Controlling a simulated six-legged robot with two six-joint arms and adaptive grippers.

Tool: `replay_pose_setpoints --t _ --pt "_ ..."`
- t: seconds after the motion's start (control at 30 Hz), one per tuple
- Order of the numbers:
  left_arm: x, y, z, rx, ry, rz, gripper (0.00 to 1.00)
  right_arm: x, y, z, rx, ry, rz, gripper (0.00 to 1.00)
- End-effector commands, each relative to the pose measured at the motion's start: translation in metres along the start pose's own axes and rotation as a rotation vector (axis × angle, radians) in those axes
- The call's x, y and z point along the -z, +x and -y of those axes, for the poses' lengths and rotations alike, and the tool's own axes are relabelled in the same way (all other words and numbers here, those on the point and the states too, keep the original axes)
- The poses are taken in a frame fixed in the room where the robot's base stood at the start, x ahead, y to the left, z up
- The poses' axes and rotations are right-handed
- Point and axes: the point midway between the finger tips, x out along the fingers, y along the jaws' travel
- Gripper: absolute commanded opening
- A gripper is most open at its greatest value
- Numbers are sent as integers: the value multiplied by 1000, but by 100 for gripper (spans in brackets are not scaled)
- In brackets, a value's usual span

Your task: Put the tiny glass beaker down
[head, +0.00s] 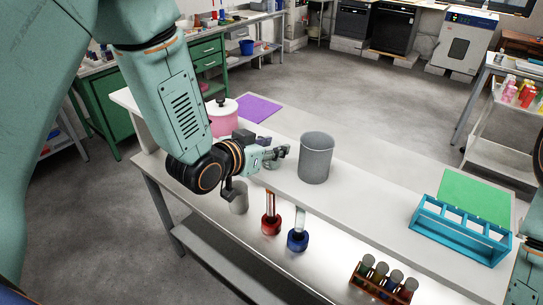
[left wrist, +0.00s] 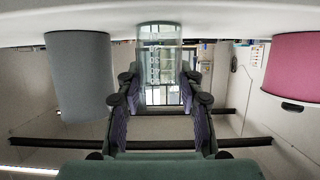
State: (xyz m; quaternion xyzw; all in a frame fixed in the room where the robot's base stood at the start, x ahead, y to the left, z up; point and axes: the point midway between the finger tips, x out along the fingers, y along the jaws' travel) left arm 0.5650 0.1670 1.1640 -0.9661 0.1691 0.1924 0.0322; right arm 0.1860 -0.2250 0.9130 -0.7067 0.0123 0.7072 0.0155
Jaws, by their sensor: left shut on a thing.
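The tiny glass beaker (left wrist: 160,62), clear with graduation marks, stands between the fingers of my left gripper (left wrist: 160,100) in the left wrist view. That view looks upside down, with the white table surface along its top. The beaker's base end is at or very near this surface; I cannot tell whether it touches. In the head view my left gripper (head: 279,156) reaches right, low over the raised white shelf of the bench (head: 370,205), and is shut on the beaker, which is hard to make out there. My right gripper is out of view.
A grey cup (head: 316,158) stands just right of my left gripper. A pink pot (head: 222,120) and purple mat (head: 259,108) are behind it. Red (head: 270,224) and blue (head: 297,239) flasks stand in front, lower. A blue rack (head: 460,232) is at right; the shelf between is clear.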

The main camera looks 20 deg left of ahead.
Motion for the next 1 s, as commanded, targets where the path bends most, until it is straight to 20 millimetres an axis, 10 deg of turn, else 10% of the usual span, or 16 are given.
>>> replay_pose_setpoints --t 0.57,1.0 --pt "6 -2 0 0 0 -2 3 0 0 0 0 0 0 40" --pt "68 -28 0 0 2 -5 3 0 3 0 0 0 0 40"
